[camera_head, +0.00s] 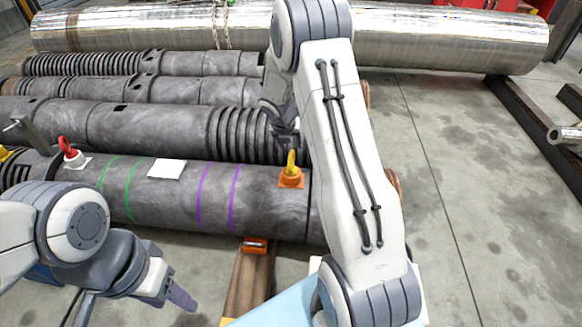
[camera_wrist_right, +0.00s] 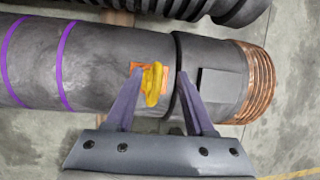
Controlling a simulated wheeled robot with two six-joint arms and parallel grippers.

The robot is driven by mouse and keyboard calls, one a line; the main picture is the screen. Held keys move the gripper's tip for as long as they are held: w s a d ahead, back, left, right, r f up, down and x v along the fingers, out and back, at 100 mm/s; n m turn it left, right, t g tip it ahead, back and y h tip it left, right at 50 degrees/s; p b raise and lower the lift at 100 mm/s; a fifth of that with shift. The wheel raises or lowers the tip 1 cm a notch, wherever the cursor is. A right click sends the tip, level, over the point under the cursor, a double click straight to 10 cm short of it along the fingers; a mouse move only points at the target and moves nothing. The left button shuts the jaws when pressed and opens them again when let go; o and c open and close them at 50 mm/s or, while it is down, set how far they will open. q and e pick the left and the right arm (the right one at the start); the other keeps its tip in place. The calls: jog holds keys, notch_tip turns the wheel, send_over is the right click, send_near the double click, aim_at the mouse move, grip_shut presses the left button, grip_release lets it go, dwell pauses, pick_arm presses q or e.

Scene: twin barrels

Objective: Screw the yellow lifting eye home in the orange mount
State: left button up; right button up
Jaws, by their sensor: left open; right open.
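The yellow lifting eye (camera_head: 291,161) stands upright in the orange mount (camera_head: 291,179) on top of the front dark barrel (camera_head: 260,190). My right gripper (camera_head: 286,140) is open just above the eye. In the right wrist view, the yellow eye (camera_wrist_right: 152,83) shows between the open fingers of my right gripper (camera_wrist_right: 160,78), nearer the left finger; I cannot tell whether a finger touches it. The orange mount (camera_wrist_right: 136,70) is partly hidden by the eye and the left finger. My left gripper (camera_head: 176,295) is open and empty, low at the front left.
A red lifting eye (camera_head: 67,147) stands on a white mount at the barrel's left. A white plate (camera_head: 167,169) lies on the barrel, between green and purple bands. Several dark barrels lie behind, then a large shiny cylinder (camera_head: 440,38).

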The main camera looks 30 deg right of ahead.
aim_at(291, 154)
jog(key=shift+f+b, duration=1.2)
jog(key=shift+f, duration=0.9)
